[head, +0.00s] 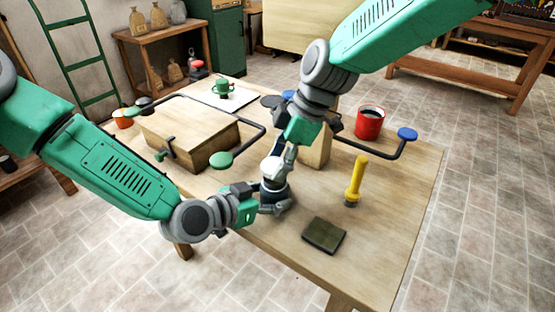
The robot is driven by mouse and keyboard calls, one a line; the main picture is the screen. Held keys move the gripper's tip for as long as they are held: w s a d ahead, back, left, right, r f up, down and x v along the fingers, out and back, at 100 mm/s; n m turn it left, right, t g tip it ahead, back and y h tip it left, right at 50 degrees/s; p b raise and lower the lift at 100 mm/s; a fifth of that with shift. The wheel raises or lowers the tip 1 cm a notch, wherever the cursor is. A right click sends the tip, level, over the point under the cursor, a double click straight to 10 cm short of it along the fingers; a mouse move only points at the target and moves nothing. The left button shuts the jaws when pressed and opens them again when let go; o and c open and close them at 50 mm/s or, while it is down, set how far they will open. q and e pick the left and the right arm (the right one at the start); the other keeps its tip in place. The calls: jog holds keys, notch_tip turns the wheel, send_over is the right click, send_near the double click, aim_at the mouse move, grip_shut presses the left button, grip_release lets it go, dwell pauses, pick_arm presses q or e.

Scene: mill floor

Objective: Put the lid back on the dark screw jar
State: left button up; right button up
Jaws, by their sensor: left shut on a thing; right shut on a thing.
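The dark screw jar (273,190) is upright near the front edge of the table. My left gripper (272,206) is shut on its lower body from the left. The pale lid (271,167) is directly at the jar's mouth. My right gripper (284,162) comes down from above right and is shut on the lid. I cannot tell whether the lid rests on the rim or is a little above it. The fingers hide parts of both the jar and the lid.
On the wooden table (385,235) are a dark green pad (324,235), a yellow-handled tool (355,182), a red mug (369,123) and a wooden box (190,132). A bent dark bar with a blue end (407,134) lies behind.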

aim_at(275, 189)
jog(key=shift+f, duration=0.85)
jog(key=shift+f, duration=0.55)
jog(key=m, duration=0.2)
jog(key=m+t, duration=0.1)
jog(key=m, duration=0.1)
jog(key=m+t, duration=0.1)
jog(key=shift+s+m, duration=0.3)
jog(key=shift+m, duration=0.1)
jog(key=m, duration=0.1)
jog(key=m+t+h, duration=0.1)
jog(key=m, duration=0.2)
jog(key=shift+a+m+t, duration=0.3)
jog(key=shift+t, duration=0.1)
jog(key=o, duration=0.8)
jog(key=shift+d, duration=0.15)
jog(key=shift+r, duration=0.1)
